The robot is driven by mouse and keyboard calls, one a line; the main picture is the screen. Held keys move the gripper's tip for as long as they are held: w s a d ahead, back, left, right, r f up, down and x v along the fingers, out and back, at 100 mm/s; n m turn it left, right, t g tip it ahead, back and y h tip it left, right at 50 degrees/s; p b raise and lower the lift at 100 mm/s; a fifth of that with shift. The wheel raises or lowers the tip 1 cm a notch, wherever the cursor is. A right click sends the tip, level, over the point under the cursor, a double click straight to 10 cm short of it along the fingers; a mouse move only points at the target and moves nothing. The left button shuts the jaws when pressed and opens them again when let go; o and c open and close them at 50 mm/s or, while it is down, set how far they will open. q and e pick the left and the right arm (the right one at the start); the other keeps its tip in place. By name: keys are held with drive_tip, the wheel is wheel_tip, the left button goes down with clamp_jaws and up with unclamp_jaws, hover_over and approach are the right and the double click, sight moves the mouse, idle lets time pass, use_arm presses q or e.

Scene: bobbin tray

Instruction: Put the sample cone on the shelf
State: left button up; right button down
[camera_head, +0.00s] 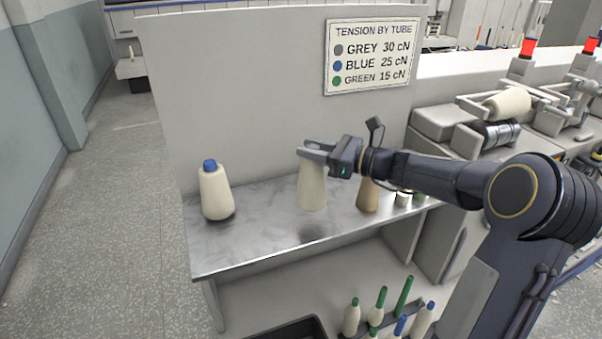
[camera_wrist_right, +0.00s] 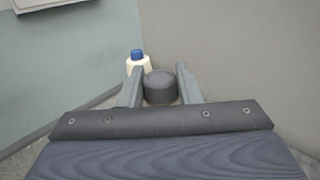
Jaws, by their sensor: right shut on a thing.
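My right gripper (camera_head: 316,150) is shut on the grey tube top of a cream cone (camera_head: 312,190). The cone hangs upright over the metal shelf (camera_head: 250,240), with a dark shadow on the surface below its base, so it appears slightly raised. In the right wrist view the grey tube top (camera_wrist_right: 160,87) sits between the two fingers. Another cream cone with a blue tube top (camera_head: 215,192) stands at the left of the shelf; it also shows in the wrist view (camera_wrist_right: 137,64). Which one is the sample cone is not marked. My left gripper is not in view.
A brown cone (camera_head: 368,196) stands close right of the held cone, with small pale items (camera_head: 403,198) beyond it. A panel with a tension sign (camera_head: 372,57) rises behind. Below are bobbins with green and blue tops (camera_head: 378,305) and a dark tray (camera_head: 290,330). The shelf between the cones is clear.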

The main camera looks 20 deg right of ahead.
sight(304, 172)
drive_tip(key=shift+w+a+f, duration=0.25)
drive_tip(key=shift+a+f, duration=0.2)
drive_tip(key=shift+f, duration=0.2)
drive_tip(key=shift+w+a+f, duration=0.25)
drive_tip(key=shift+a+f, duration=0.15)
drive_tip(key=shift+f, duration=0.2)
drive_tip(key=f, duration=0.3)
drive_tip(key=shift+w+a+f, duration=0.15)
drive_tip(key=shift+w+a, duration=0.05)
drive_tip(key=shift+a, duration=0.15)
drive_tip(key=shift+f, duration=0.25)
drive_tip(key=shift+f+b, duration=0.15)
drive_tip(key=shift+b, duration=0.15)
drive_tip(key=c, duration=1)
unclamp_jaws()
drive_tip(key=shift+c, duration=0.2)
